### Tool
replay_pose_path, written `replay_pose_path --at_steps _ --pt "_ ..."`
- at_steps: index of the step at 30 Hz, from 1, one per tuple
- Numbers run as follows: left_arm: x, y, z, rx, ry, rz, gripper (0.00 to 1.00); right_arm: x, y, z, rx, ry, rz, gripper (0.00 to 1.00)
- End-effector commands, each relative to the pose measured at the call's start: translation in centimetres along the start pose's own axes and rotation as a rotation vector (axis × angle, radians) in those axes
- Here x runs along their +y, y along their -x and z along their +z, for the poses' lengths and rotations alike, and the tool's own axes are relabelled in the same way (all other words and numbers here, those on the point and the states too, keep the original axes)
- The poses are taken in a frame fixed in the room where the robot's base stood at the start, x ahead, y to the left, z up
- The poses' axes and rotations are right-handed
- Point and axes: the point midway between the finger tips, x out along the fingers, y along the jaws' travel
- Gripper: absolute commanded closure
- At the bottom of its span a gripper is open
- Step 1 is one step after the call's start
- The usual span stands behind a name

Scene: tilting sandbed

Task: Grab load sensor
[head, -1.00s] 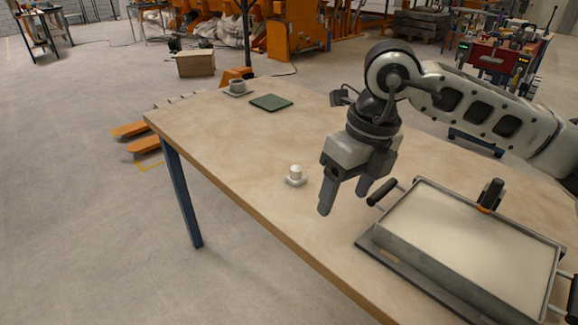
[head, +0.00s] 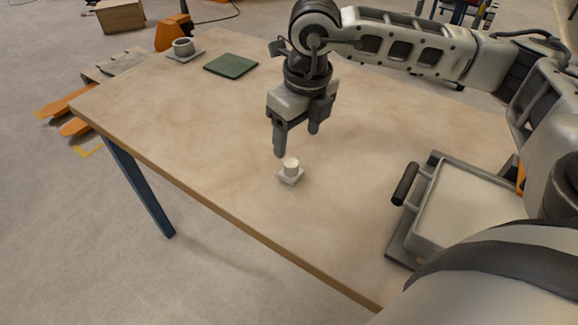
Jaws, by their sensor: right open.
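A small white cylinder on a pale square base, which looks like the load sensor (head: 291,170), stands upright on the wooden table (head: 200,140). My right gripper (head: 297,142) points down with its two dark fingers apart and nothing between them. It shows just above and behind the white cylinder in the picture, apart from it as far as I can tell. The exact height of the fingertips over the table is unclear. My left gripper is not in view.
A tray of pale sand (head: 465,208) with a black side handle (head: 405,184) stands at the right, partly hidden by my arm. A green square pad (head: 231,65) and a grey cup-shaped part on a plate (head: 183,48) lie at the far left. The table between is clear.

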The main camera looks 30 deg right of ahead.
Motion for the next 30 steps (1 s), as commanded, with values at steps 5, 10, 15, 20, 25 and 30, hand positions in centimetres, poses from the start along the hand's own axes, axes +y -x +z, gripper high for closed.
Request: replay_pose_path --at_steps 5,10,15,20,25,30 --pt "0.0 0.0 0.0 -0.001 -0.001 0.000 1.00 0.1 -3.2 0.0 0.002 0.000 0.001 0.33" --pt "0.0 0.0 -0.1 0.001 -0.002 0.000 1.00 0.1 -4.3 0.1 -0.001 0.001 0.001 0.33" --pt "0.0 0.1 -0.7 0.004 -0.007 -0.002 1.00 0.0 -6.2 0.2 0.003 0.001 0.000 0.33" --pt "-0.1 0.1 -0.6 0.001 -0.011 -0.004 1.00 0.0 -8.6 0.4 0.002 0.001 0.001 0.33" --pt "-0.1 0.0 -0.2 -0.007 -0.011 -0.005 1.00 0.0 -9.6 0.4 0.000 0.001 0.001 0.33" --pt "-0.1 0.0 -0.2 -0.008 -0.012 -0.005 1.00 0.0 -9.5 0.4 -0.001 0.000 0.001 0.33"
